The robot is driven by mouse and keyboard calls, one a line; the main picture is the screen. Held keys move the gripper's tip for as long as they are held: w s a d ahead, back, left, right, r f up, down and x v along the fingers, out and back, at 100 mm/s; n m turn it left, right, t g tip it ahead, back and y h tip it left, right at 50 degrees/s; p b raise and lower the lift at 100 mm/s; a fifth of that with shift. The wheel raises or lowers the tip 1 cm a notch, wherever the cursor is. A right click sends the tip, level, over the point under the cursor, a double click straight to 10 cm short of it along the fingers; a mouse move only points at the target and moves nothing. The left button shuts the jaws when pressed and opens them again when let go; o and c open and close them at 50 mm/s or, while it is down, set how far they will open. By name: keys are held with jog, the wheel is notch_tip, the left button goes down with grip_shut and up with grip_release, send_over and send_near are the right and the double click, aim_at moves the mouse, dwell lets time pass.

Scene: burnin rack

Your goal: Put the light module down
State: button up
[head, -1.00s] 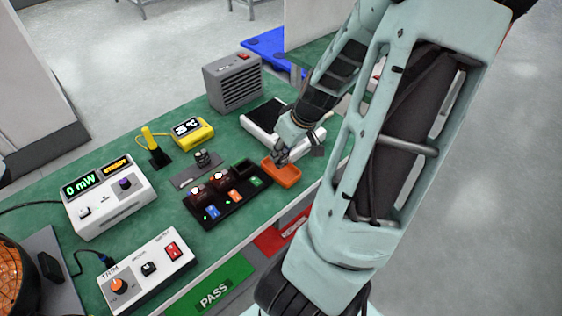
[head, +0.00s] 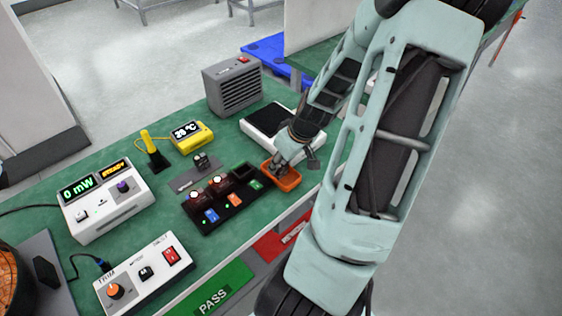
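My gripper (head: 276,168) reaches down at the left part of the small orange tray (head: 290,183), with its fingertips at or inside the rim. The fingers are small and partly hidden, so I cannot tell whether they are open or shut, or whether a module is between them. The black rack (head: 233,211) stands left of the tray. Two dark modules with glowing tops, one module (head: 195,197) and another module (head: 220,184), sit in its left and middle slots. The right slot (head: 244,171) looks empty. No separate light module shows clearly at the gripper.
A white-framed black plate (head: 268,119) lies behind the tray, with a grey vented box (head: 233,88) beyond it. A meter (head: 107,200) reading 0 mW and a trim box (head: 146,273) stand at left. Green PASS (head: 215,292) and red (head: 275,243) panels line the bench front.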

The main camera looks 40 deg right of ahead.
jog(key=shift+s+r, duration=0.1)
jog(key=shift+r, duration=0.4)
jog(key=p+v, duration=0.4)
jog(key=v, duration=0.7)
jog(key=shift+r, duration=0.1)
